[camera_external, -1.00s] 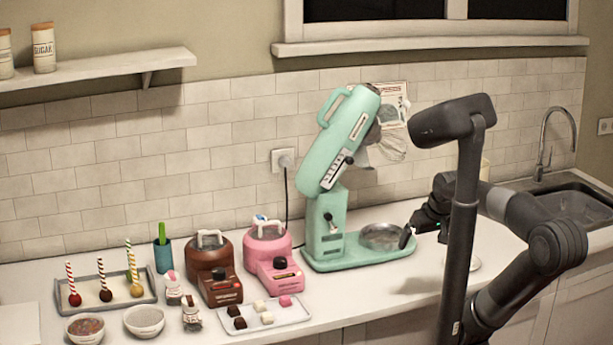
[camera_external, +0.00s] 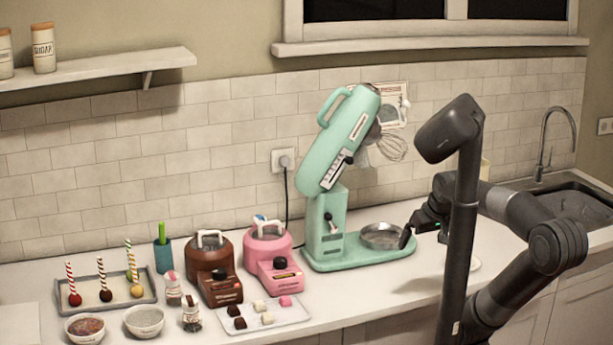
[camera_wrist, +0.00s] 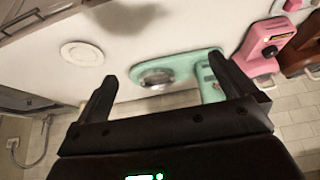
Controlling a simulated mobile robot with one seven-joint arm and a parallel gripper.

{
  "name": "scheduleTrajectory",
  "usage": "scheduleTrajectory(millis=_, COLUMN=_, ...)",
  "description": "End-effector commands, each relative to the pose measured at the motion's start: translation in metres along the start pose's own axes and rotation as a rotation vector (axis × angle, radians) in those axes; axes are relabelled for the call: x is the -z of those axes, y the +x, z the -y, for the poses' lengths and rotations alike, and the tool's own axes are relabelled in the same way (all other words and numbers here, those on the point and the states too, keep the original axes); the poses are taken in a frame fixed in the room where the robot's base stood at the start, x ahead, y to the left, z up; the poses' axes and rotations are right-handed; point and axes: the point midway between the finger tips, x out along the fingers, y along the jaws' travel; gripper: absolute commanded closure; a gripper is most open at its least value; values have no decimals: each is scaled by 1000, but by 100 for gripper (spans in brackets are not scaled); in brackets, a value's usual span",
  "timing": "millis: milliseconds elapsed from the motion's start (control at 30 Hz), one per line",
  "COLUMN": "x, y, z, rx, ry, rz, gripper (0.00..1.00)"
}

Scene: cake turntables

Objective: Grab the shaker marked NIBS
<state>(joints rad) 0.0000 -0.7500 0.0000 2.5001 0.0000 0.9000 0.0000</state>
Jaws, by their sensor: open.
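Two small shakers stand on the counter left of the brown melting pot in the external view. One shaker (camera_external: 173,289) has a pinkish-red top and stands farther back. No shaker shows in the wrist view.
The mint stand mixer (camera_external: 330,190) stands between my gripper and the shakers, with brown (camera_external: 219,283) and pink (camera_external: 277,268) melting pots. A candy tray (camera_external: 292,318), two bowls (camera_external: 85,330) (camera_external: 144,321) and a cake-pop tray (camera_external: 64,289) surround the shakers. A white plate (camera_wrist: 82,53) lies on the counter.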

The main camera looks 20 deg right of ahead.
Motion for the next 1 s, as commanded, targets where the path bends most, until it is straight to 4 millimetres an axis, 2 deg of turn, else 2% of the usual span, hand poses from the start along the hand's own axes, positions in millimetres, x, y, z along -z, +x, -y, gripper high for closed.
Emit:
scheduleTrajectory(millis=200, x=0, y=0, z=0, rx=0, ry=0, rz=0, gripper=0)
scheduleTrajectory(millis=600, x=0, y=0, z=0, rx=0, ry=0, rz=0, gripper=32)
scheduleTrajectory(millis=867, x=3, y=0, z=2, rx=1, ry=-18, rz=2, gripper=32)
scheduleTrajectory(millis=1000, x=24, y=-3, z=14, rx=11, ry=-155, rz=20, gripper=32)
